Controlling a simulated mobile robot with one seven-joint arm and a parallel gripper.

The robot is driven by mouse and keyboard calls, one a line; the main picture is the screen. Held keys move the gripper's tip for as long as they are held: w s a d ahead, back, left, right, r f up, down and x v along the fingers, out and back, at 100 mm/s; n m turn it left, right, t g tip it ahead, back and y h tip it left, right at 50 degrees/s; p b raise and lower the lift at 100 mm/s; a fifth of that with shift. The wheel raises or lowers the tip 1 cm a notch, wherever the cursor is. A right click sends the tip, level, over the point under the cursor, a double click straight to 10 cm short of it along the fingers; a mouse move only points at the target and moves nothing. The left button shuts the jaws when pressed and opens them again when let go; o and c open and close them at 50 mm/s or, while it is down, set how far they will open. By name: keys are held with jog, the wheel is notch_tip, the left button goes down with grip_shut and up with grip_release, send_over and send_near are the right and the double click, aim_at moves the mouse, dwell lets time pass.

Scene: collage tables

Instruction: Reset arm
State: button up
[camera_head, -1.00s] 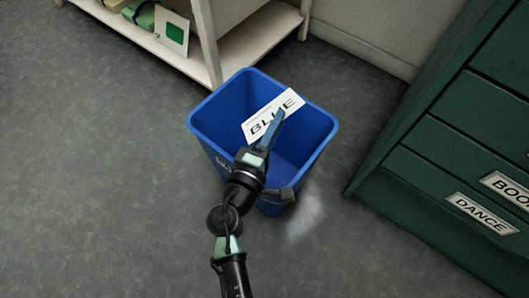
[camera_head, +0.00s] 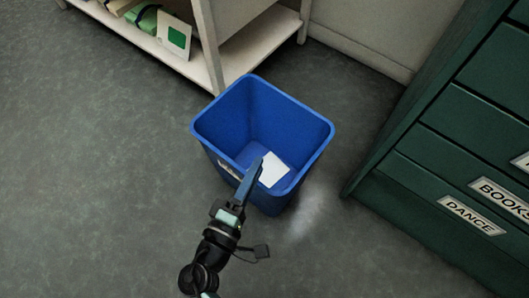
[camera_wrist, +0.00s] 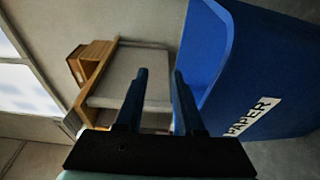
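My gripper (camera_head: 252,178) is at the front left rim of the blue bin in the head view. In the wrist view its two blue fingers (camera_wrist: 159,82) stand apart with nothing between them. The arm bends back toward the lower edge of the head view. The blue bin (camera_head: 213,115) stands upright on the floor. A white card (camera_head: 274,170) lies at its bottom, partly hidden by the finger. In the wrist view the bin's side (camera_wrist: 250,60) is on the right and bears a "PAPER" label (camera_wrist: 254,116).
A pale shelf unit (camera_head: 160,55) with green items and a card (camera_head: 173,36) on it stands behind the bin. A green drawer cabinet (camera_head: 440,155) with labels "BOOKS" and "DANCE" is at the right. The grey floor (camera_head: 90,180) on the left is clear.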

jog(key=shift+v, duration=1)
jog(key=w+d+r+m+t+y+p, duration=0.1)
jog(key=w+r+m+p, duration=0.3)
jog(key=r, duration=1)
jog(key=w+d+r+m+t+p, duration=0.15)
jog(key=w+r+m, duration=0.35)
jog(key=r, duration=0.8)
jog(key=w+r+m+y+p, duration=0.1)
jog(key=w+r+m+p, duration=0.4)
jog(key=r, duration=0.9)
jog(key=s+d+r+t+y+p, duration=0.1)
jog(key=s+r+t+y+p, duration=0.4)
jog(key=r, duration=1.2)
jog(key=s+r+t, duration=0.4)
jog(key=s+r, duration=0.4)
jog(key=r, duration=1)
notch_tip(320, 180, up, 35)
jog(key=w+p, duration=0.1)
jog(key=p, duration=3.5)
jog(key=shift+n+g+p, duration=0.3)
jog(key=shift+g, duration=0.05)
